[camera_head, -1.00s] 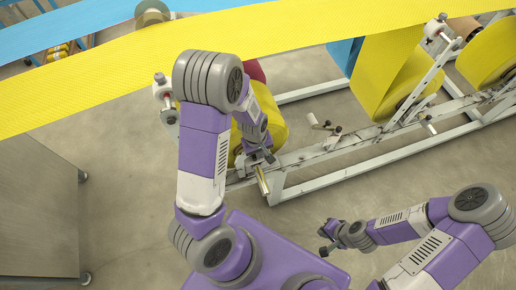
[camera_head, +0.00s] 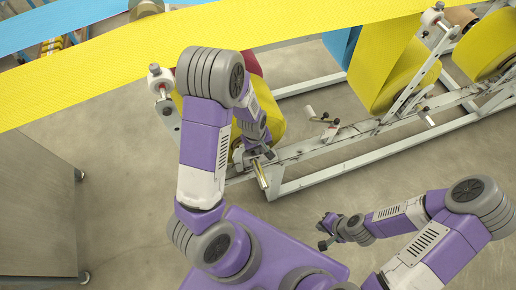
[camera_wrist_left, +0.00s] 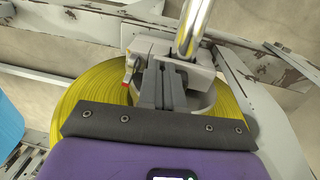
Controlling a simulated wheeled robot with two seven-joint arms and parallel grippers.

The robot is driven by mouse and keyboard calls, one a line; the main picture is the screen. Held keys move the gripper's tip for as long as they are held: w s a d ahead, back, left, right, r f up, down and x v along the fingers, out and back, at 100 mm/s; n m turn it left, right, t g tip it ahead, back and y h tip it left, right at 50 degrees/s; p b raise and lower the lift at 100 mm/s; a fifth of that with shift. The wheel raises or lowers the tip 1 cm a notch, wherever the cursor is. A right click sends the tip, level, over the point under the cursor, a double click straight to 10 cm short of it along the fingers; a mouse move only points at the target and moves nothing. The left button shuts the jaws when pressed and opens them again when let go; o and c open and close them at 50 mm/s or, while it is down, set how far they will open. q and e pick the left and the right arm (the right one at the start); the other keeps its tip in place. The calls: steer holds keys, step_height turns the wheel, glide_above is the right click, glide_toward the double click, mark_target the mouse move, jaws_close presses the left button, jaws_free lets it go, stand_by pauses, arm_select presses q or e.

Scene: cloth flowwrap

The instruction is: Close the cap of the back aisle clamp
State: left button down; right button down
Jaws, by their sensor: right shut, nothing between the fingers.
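The clamp (camera_wrist_left: 150,48) is a grey metal block with a shiny rod (camera_wrist_left: 193,22) standing out of it, in front of a yellow roll (camera_wrist_left: 232,118) in the left wrist view. The rod (camera_head: 261,175) also shows in the head view at the near end of the frame. My left gripper (camera_wrist_left: 164,72) is at the clamp, its dark fingers close together; whether the cap is between them is hidden. In the head view my left gripper (camera_head: 258,158) is partly hidden by my arm. My right gripper (camera_head: 324,232) is shut and empty, over the floor, apart from the frame.
The grey metal frame (camera_head: 350,155) runs to the upper right with another lever clamp (camera_head: 325,122) and yellow rolls (camera_head: 385,80). A yellow web (camera_head: 110,75) crosses above. A grey cabinet (camera_head: 35,210) stands at left. The floor between it and my left arm is clear.

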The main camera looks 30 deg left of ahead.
arm_select(q)
steer(key=shift+s+d+f, duration=0.1)
steer(key=shift+s+f, duration=0.15)
steer(key=shift+f, duration=0.15)
steer(key=shift+w+r+p, duration=0.1)
steer(key=shift+r+p, duration=0.4)
steer(key=shift+p, duration=0.05)
steer(key=r+p, duration=0.4)
steer(key=r, duration=0.1)
steer(key=shift+w+r, duration=0.2)
step_height(320, 180, up, 8)
steer(key=p, duration=0.3)
steer(key=shift+r, duration=0.25)
